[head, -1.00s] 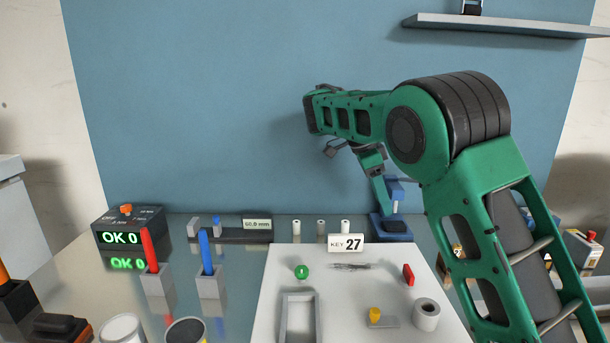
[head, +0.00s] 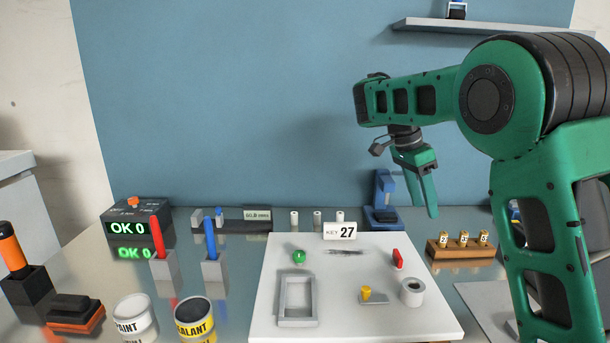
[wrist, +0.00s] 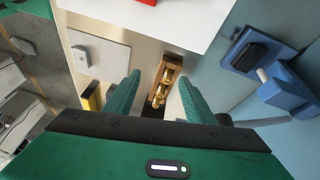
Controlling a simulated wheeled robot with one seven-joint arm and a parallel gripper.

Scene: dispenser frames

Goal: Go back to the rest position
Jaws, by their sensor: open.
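My gripper (head: 428,190) hangs in the air with its fingers pointing down, above the back right of the table. In the wrist view my gripper (wrist: 158,95) has its two green fingers apart with nothing between them. Below the gap, a wooden block with brass pieces (wrist: 165,82) shows on the table. The same wooden block (head: 462,250) stands at the right in the head view with several numbered brass pieces. My arm fills the right side of the head view.
A sealant can (head: 195,320) and a paint can (head: 133,318) are front left. A shelf (head: 500,29) is upper right.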

